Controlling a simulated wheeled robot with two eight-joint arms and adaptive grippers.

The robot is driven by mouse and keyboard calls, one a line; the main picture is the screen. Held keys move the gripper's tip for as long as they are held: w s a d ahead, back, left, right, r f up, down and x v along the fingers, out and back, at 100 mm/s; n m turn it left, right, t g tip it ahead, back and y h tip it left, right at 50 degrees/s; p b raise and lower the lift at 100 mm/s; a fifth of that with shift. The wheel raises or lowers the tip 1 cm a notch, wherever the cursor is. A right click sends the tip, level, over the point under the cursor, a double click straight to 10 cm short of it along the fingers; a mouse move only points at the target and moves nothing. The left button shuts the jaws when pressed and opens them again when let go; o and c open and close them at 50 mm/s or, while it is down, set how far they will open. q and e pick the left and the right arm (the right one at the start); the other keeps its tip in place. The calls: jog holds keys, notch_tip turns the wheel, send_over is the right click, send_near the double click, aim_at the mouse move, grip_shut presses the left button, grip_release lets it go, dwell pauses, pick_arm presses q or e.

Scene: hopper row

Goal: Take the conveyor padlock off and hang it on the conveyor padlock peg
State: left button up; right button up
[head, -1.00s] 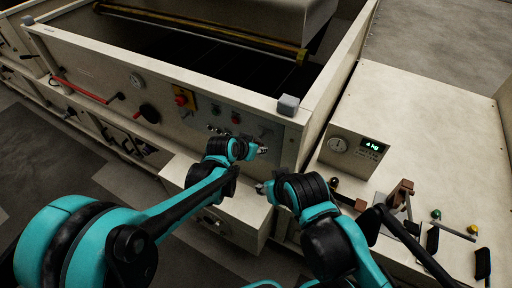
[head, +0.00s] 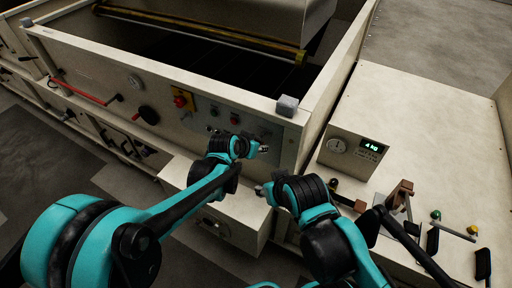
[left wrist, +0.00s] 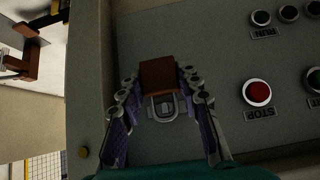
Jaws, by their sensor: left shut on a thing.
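In the left wrist view the padlock (left wrist: 158,74) has a brown body and a grey shackle (left wrist: 163,107). It sits between the two fingers of my left gripper (left wrist: 160,88), which is shut on it in front of the grey control panel. I cannot tell whether the shackle is around a fitting. In the head view my left gripper (head: 264,148) is at the right part of the panel, and the padlock is too small to make out there. My right gripper (head: 262,190) is lower, near the cabinet corner; its finger opening is unclear. I cannot make out the padlock peg.
The control panel (head: 213,112) has a red stop button (left wrist: 257,92) and other buttons beside my left gripper. A cream bench (head: 430,130) with a gauge box (head: 352,150) and levers stands at the right. A cream box (head: 240,220) juts out below the panel.

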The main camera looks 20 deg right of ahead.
pick_arm(q)
jog(key=shift+w+d, duration=0.6)
jog(key=shift+d, duration=0.05)
jog(key=shift+f, duration=0.2)
jog(key=shift+f+b, duration=0.2)
jog(key=shift+b, duration=0.2)
dwell(0.4)
jog(key=o, duration=1.2)
jog(key=shift+o, duration=0.2)
jog(key=shift+r, duration=0.1)
jog(key=v, duration=1.2)
